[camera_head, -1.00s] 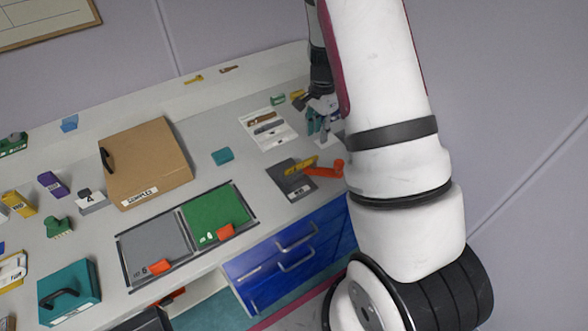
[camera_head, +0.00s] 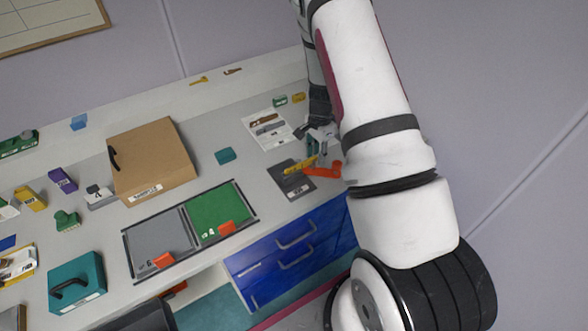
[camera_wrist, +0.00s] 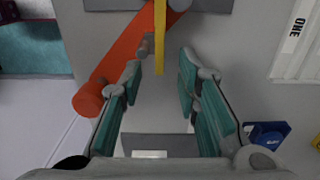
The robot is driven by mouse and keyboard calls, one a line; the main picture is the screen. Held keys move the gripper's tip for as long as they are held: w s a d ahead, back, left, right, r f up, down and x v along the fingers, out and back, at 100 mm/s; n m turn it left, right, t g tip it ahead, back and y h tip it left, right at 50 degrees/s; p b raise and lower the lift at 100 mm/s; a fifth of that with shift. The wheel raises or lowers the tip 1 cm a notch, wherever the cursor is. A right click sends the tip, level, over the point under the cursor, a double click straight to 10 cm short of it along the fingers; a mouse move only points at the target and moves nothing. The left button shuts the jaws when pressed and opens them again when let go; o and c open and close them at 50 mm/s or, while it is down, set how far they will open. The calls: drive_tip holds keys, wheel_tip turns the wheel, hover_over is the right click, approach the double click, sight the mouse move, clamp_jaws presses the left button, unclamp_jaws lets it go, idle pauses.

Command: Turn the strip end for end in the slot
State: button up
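A narrow yellow strip (camera_head: 299,166) lies over a dark grey plate (camera_head: 290,187) at the right of the bench. It also shows in the wrist view (camera_wrist: 160,40), pointing down from the top edge. An orange bar with a round end (camera_head: 325,169) is beside it; in the wrist view the orange bar (camera_wrist: 122,66) slants down left. My gripper (camera_wrist: 160,72) is open, with teal finger pads on either side of the strip's near end in the picture; I cannot tell the height gap. No contact shows. In the head view my gripper (camera_head: 318,143) is just behind the strip. No slot is clearly visible.
A white sheet with printed shapes (camera_head: 262,124) lies behind the plate. Small green (camera_head: 279,101) and yellow (camera_head: 299,97) blocks stand near it. A teal block (camera_head: 225,156), a cardboard box (camera_head: 152,165) and a green panel (camera_head: 212,208) are left. Blue drawers (camera_head: 290,255) are below.

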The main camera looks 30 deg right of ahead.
drive_tip(key=shift+c, duration=0.6)
clamp_jaws()
drive_tip(key=shift+r, duration=0.1)
